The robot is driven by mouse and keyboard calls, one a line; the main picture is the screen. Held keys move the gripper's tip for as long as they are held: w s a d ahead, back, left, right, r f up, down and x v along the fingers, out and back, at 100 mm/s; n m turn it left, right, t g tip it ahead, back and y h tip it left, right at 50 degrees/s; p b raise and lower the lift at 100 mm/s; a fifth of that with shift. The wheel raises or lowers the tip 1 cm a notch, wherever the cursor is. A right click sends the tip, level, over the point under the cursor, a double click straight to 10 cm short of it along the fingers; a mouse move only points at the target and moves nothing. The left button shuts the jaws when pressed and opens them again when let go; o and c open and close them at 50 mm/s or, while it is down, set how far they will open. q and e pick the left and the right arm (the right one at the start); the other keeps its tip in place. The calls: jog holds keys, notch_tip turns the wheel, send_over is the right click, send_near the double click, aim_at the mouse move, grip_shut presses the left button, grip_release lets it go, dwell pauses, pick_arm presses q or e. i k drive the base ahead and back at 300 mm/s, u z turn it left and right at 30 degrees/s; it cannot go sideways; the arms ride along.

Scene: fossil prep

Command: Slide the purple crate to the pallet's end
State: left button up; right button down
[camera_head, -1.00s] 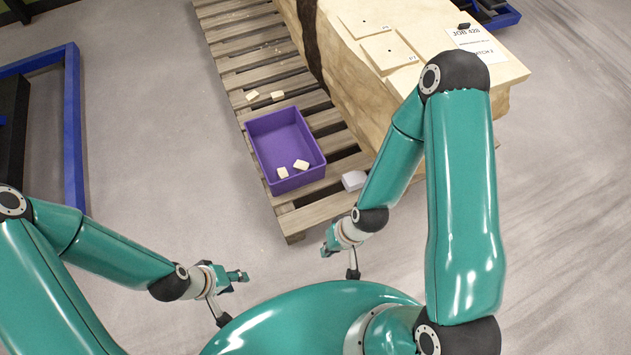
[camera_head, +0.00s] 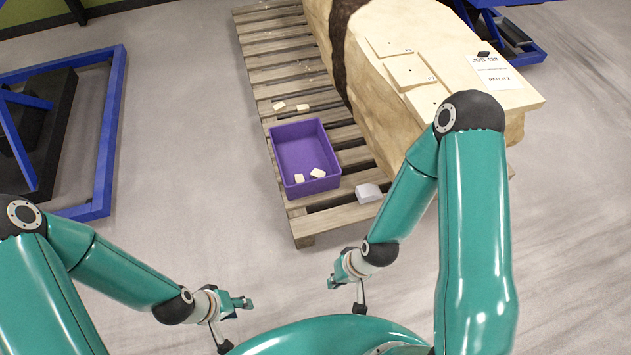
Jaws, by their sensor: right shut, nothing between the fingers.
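The purple crate (camera_head: 306,134) is an open box standing upright on the wooden pallet (camera_head: 318,222), at its left side near the near end. A strip of bare slats shows between the crate and that end. Two small pale blocks (camera_head: 318,173) lie inside the crate. My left gripper (camera_head: 243,303) is in front of the pallet to the lower left, apart from everything; its fingers are too small to read. My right gripper (camera_head: 333,283) is shut and empty, just in front of the pallet's near end, touching neither pallet nor crate.
A large pale block with a dark band (camera_head: 385,110) fills the pallet's right side, with labelled slabs on top. A small white block (camera_head: 368,193) lies right of the crate. Two pale pieces (camera_head: 302,107) lie behind it. A blue frame (camera_head: 107,150) stands left; floor between is clear.

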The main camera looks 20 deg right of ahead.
aim_at(302, 147)
jog(key=u, duration=0.05)
jog(key=i, duration=0.9)
jog(key=z, duration=0.05)
